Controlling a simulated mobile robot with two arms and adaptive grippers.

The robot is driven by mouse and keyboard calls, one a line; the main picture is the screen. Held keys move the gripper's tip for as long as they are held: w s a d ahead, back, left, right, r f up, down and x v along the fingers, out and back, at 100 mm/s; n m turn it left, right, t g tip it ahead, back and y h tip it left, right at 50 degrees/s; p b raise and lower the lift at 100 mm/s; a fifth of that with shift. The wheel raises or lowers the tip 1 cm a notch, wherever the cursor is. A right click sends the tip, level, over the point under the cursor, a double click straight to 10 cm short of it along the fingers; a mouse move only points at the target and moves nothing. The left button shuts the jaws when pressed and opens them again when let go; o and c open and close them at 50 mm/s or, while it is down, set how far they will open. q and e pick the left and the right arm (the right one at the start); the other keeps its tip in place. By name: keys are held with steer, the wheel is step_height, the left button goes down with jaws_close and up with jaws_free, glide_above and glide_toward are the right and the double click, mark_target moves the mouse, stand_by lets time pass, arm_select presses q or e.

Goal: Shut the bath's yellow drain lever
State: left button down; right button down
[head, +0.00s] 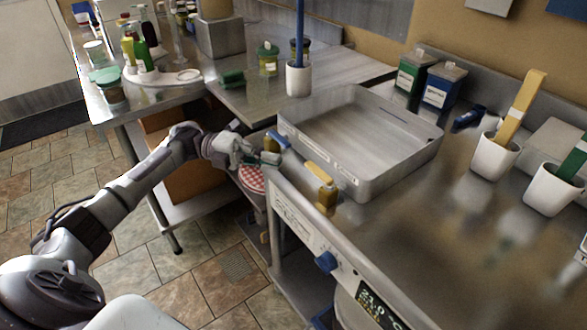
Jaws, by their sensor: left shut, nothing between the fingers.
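The bath (400,166) is a shallow, rectangular steel basin on the right-hand bench. The yellow drain lever (317,174) sits on a brass valve (327,199) at the bath's near-left side, close to the bench's front edge. The lever lies roughly along the bath wall. A blue lever (278,139) on a second brass valve is further along the same side. My left gripper (268,158) is shut and empty, near the blue lever and to the left of the yellow one. It looks apart from the yellow lever. My right gripper is out of view.
A front panel with a blue knob (326,262) and a display (374,303) runs below the valves. A white pot (298,80) with a blue rod stands behind the bath. White pots (495,158) stand at the right. A red-checked lid (252,179) is below my gripper.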

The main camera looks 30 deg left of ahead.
arm_select(q)
steer(key=a, duration=0.2)
steer(key=s+a, duration=0.1)
steer(key=a, duration=0.2)
steer(key=shift+s+a, duration=0.35)
